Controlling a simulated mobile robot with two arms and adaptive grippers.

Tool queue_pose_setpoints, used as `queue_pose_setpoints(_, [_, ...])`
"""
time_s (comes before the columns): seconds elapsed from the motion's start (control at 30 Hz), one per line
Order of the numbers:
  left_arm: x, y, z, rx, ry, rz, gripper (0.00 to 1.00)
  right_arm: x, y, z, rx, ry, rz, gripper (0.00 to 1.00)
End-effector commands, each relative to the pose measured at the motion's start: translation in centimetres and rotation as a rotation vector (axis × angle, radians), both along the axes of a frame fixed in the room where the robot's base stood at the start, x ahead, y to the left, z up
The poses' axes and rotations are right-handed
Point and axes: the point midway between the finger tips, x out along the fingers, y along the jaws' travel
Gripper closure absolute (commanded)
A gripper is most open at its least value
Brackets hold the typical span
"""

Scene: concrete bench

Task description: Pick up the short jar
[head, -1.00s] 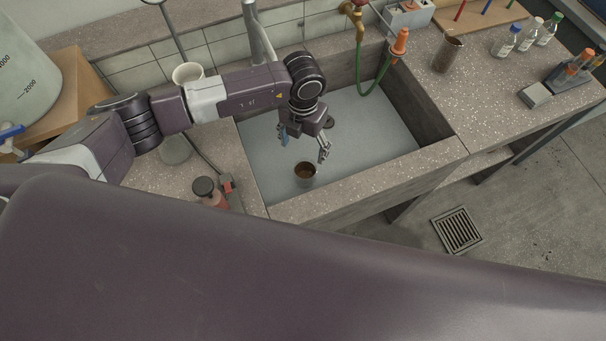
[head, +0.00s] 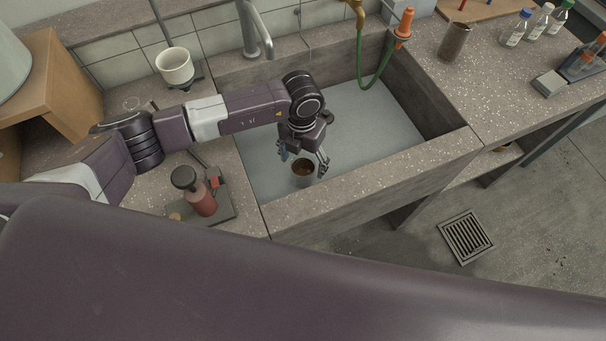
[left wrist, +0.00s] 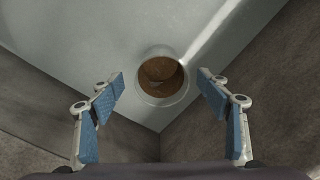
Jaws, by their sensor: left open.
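The short jar (head: 304,172) stands upright in the sink, near its front wall, with brown contents showing through its open top. My left gripper (head: 303,160) is over the sink, pointing down, with its fingers spread just above and around the jar in the head view. In the left wrist view the jar (left wrist: 162,78) shows from above, ahead of and between the open fingertips (left wrist: 160,85). Both blue finger pads stand apart from it. Nothing is held. My right gripper is not in view.
The sink's front wall (head: 375,180) is close to the jar. A taller brown jar (head: 454,42) is on the right counter.

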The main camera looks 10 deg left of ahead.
Motion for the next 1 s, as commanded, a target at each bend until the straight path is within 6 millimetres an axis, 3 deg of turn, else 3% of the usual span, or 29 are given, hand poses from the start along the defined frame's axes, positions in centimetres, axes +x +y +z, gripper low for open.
queue_pose_setpoints(0.03, [-0.1, -0.1, -1.3, 0.0, 0.002, 0.0, 0.3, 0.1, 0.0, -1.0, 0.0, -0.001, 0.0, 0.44])
queue_pose_setpoints(0.2, [-0.1, -0.2, -3.4, -0.001, 0.001, 0.0, 0.3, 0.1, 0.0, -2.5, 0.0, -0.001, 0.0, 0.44])
queue_pose_setpoints(0.53, [-0.1, -0.2, -3.6, 0.0, 0.0, -0.001, 0.31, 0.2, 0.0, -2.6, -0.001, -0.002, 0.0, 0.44])
queue_pose_setpoints(1.0, [0.0, -0.2, -3.6, -0.001, 0.0, 0.0, 0.8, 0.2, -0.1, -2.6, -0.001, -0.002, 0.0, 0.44])
